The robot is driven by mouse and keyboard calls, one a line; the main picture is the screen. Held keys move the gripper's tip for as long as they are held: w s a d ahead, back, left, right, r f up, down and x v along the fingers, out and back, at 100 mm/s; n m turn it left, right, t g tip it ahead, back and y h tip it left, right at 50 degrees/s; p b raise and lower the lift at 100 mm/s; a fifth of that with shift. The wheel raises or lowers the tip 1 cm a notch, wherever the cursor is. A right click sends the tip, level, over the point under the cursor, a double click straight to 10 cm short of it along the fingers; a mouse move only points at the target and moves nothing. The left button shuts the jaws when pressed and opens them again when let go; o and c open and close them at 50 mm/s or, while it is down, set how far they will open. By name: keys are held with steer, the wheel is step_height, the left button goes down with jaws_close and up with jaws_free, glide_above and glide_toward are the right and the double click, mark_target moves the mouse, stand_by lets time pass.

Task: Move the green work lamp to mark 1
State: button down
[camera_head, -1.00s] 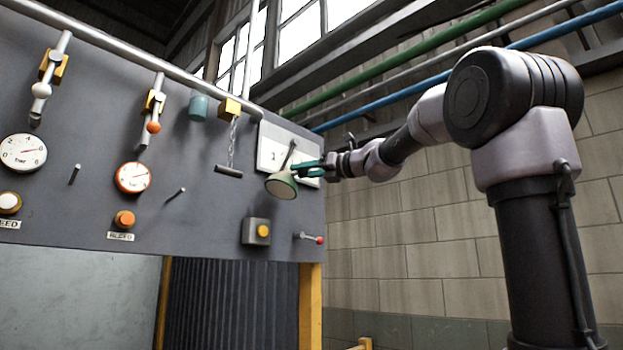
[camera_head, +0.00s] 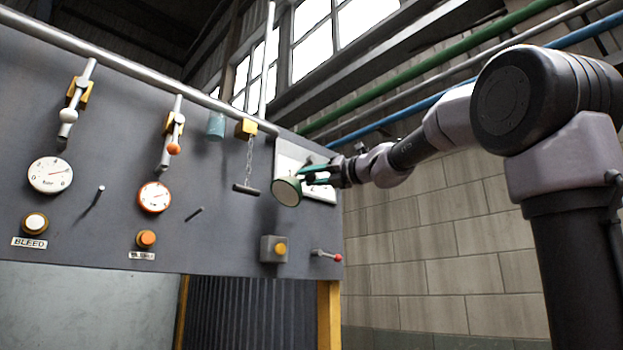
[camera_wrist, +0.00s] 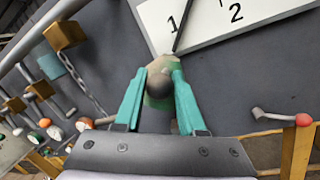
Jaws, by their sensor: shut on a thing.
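The green work lamp has a round, pale-faced green head (camera_head: 287,191), which hangs in front of the panel's right end. My gripper (camera_head: 308,173) is shut on the lamp from the right. In the wrist view my gripper (camera_wrist: 160,92) has its teal fingers on both sides of the lamp head (camera_wrist: 157,98). The lamp's thin dark arm (camera_wrist: 182,28) runs up over the white plate (camera_wrist: 207,28), just right of mark 1 (camera_wrist: 172,24) and left of mark 2 (camera_wrist: 235,12). In the head view the lamp and my gripper hide part of the plate, and mark 1 is not readable.
A chain with a dark T-handle (camera_head: 246,190) hangs left of the lamp. Below are a grey box with a yellow button (camera_head: 280,249) and a red-tipped lever (camera_head: 338,258). Gauges and valves fill the panel's left. A pipe (camera_head: 150,74) runs along its top.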

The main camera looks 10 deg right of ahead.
steer(key=c, duration=0.5)
jaws_free()
steer(key=shift+s+a+r, duration=0.15)
steer(key=shift+r, duration=0.05)
steer(key=v, duration=1)
steer(key=shift+s+d+f, duration=0.15)
steer(key=shift+d, duration=0.2)
